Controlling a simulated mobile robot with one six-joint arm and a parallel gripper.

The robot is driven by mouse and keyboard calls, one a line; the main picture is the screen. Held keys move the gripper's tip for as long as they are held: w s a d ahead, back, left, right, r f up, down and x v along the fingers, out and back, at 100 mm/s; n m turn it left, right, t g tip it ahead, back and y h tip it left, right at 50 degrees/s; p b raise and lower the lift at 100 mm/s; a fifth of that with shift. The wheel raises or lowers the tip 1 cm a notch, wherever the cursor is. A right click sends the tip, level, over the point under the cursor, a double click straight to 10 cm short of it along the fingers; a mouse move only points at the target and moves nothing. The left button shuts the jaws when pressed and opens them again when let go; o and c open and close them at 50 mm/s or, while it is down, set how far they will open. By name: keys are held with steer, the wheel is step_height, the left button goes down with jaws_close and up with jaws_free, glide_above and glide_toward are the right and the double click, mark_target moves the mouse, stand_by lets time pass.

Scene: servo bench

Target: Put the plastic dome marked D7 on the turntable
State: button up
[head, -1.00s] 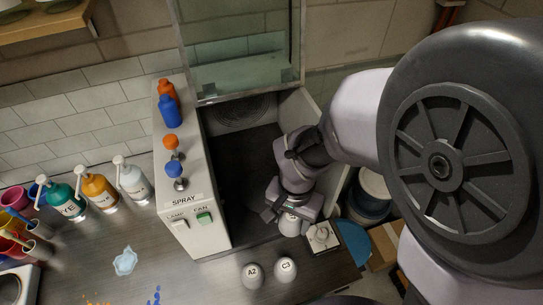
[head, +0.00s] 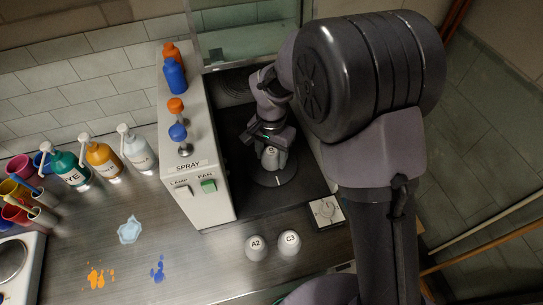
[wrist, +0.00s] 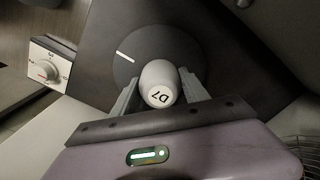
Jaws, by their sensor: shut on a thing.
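The white dome marked D7 (wrist: 160,86) is between the two fingers of my gripper (wrist: 158,90), which is shut on it. In the head view the dome (head: 273,158) shows below my gripper (head: 269,143), inside the booth. The turntable (head: 278,177) is a dark round disc with a white line on the booth floor. In the wrist view the turntable (wrist: 143,45) lies behind the dome. The dome appears over the disc, but I cannot tell whether it touches it.
White domes marked A2 (head: 256,246) and C3 (head: 289,243) stand on the bench in front. A dial box (head: 326,211) stands at the booth's front right. The spray panel (head: 207,185) forms the booth's left wall, with lamp and fan switches.

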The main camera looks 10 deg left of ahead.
steer(key=o, duration=1.3)
steer(key=shift+o, duration=0.2)
